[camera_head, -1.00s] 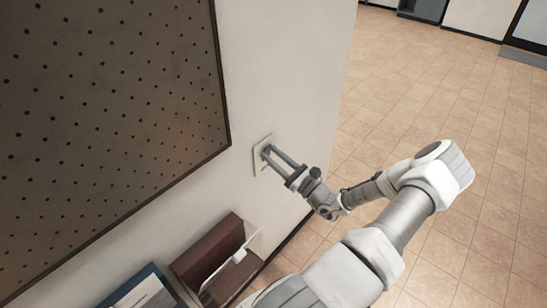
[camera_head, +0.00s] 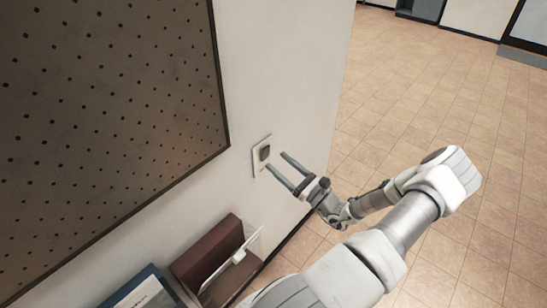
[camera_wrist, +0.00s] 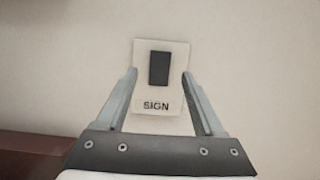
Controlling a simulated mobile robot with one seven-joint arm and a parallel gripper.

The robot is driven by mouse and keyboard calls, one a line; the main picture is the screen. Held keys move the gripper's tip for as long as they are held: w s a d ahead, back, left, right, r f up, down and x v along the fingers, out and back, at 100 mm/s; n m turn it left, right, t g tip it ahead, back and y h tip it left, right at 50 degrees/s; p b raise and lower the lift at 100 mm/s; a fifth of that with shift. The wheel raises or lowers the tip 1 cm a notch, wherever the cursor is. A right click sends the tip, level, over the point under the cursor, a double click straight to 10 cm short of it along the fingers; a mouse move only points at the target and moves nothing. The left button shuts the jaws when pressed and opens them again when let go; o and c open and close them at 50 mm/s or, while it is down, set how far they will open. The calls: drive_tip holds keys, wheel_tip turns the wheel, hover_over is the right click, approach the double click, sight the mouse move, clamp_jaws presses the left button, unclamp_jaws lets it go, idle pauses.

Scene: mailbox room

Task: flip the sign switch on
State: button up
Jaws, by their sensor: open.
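The sign switch is a pale wall plate with a dark rocker (camera_head: 264,153) on the white wall, right of the pegboard. In the wrist view the plate is lettered "SIGN" (camera_wrist: 157,105), with the dark rocker (camera_wrist: 159,69) in its upper half. My gripper (camera_head: 275,161) is open and empty, its two fingers pointing at the wall. In the wrist view the fingers (camera_wrist: 160,75) appear on either side of the plate. I cannot tell whether the switch is on or off.
A dark pegboard (camera_head: 105,100) hangs on the wall at left. Below the switch are a brown box-like holder (camera_head: 215,258) with a pale item (camera_head: 238,256) and a framed picture (camera_head: 145,290). Open tiled floor (camera_head: 420,90) lies to the right.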

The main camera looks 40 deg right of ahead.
drive_tip(key=v, duration=1.3)
drive_tip(key=shift+s+p, duration=0.3)
drive_tip(key=shift+s, duration=0.05)
